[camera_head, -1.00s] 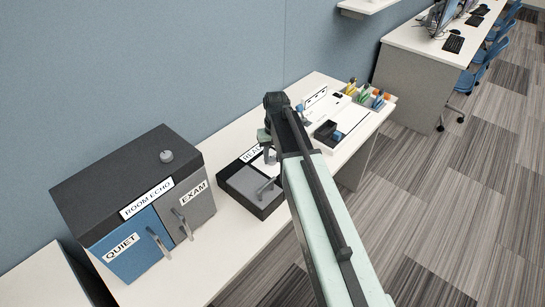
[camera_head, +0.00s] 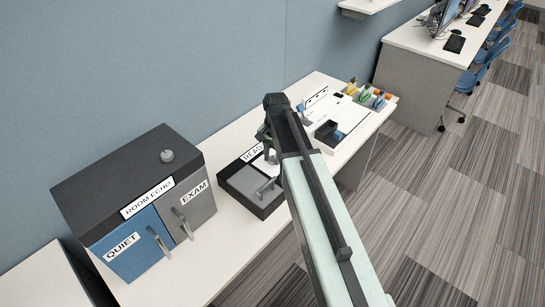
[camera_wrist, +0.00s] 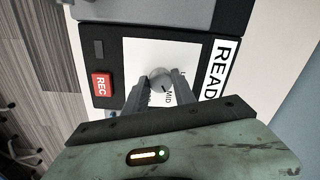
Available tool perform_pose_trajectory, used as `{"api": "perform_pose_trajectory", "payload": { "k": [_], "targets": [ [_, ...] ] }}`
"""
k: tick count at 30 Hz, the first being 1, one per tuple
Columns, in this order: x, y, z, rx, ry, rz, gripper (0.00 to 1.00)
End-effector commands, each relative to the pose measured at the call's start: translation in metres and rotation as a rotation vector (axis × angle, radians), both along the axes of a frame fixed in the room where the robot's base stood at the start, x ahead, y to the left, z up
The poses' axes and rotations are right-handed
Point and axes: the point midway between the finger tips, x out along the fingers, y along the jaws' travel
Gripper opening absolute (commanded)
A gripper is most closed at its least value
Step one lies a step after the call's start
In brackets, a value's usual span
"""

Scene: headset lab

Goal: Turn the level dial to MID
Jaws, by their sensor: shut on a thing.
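The level dial (camera_wrist: 159,76) is a small grey round knob on a white panel (camera_wrist: 140,52) in the wrist view. The word MID (camera_wrist: 169,98) is printed beside it, on the side toward my gripper; other marks are partly hidden by the fingers. A short dark mark on the knob's near edge seems to face MID, but it is too small to be sure. My gripper (camera_wrist: 160,86) is shut on the dial, one finger on each side. In the head view my gripper (camera_head: 266,138) is over the box labelled READ, and the dial is hidden.
The black box (camera_head: 261,209) has a grey lid with a handle. Left stands a cabinet (camera_head: 90,190) with QUIET and EXAM doors and a knob on top (camera_head: 166,156). A white tray (camera_head: 347,144) lies right.

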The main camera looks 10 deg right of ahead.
Motion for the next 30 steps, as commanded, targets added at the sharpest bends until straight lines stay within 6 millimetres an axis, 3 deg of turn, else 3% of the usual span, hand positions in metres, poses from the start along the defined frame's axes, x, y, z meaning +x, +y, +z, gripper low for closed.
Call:
{"api": "perform_pose_trajectory", "payload": {
  "k": [15, 16, 18, 30],
  "targets": [
    [-0.0007, 0.0003, -0.0002, 0.001, 0.001, -0.018, 0.00],
    [-0.0007, 0.0003, -0.0002, 0.001, 0.001, -0.018, 0.37],
    [-0.0006, 0.0002, -0.0002, 0.001, 0.001, -0.018, 0.53],
    [-0.0003, 0.0001, 0.0057, 0.000, 0.001, -0.018, 0.53]
  ]
}}
